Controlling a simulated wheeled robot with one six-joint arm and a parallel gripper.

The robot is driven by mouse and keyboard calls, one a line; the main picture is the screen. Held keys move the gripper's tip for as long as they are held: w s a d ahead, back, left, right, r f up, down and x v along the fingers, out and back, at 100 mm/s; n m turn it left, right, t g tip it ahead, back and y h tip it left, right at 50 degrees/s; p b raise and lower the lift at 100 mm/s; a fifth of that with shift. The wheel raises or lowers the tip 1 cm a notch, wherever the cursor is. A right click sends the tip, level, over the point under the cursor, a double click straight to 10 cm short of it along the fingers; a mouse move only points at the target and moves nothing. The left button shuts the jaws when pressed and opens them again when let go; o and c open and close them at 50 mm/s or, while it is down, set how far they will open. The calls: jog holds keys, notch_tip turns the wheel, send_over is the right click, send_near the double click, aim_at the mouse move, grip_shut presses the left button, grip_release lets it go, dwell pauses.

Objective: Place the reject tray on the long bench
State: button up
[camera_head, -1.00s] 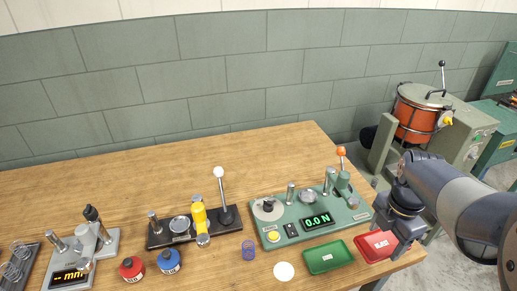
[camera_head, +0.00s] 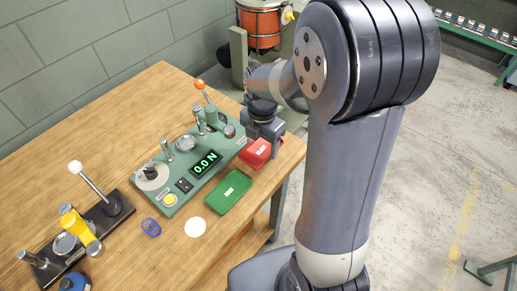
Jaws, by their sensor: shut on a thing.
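The red reject tray (camera_head: 256,153) is at the right end of the wooden bench (camera_head: 130,112), beside a green tray (camera_head: 222,203). It has a white label whose lettering is too small to read surely. My gripper (camera_head: 266,136) is shut on the red tray at its far side. I cannot tell whether the tray rests on the bench or is just above it. My arm hides part of the area to the right, and the fingertips are partly hidden.
A green force tester (camera_head: 190,158) reading 0.0 N stands close to the left of the tray. A blue spring (camera_head: 151,227) and a white disc (camera_head: 195,227) lie nearby. A black lever fixture (camera_head: 112,212) is at left. A green bench with small boxes (camera_head: 480,32) stands far right.

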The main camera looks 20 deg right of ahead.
aim_at(262, 149)
jog(key=shift+f, duration=2.1)
jog(key=shift+f, duration=0.1)
jog(key=shift+f, duration=0.15)
jog(key=o, duration=1.1)
notch_tip(262, 149, up, 12)
jog(key=shift+f, duration=0.1)
jog(key=shift+r, duration=0.35)
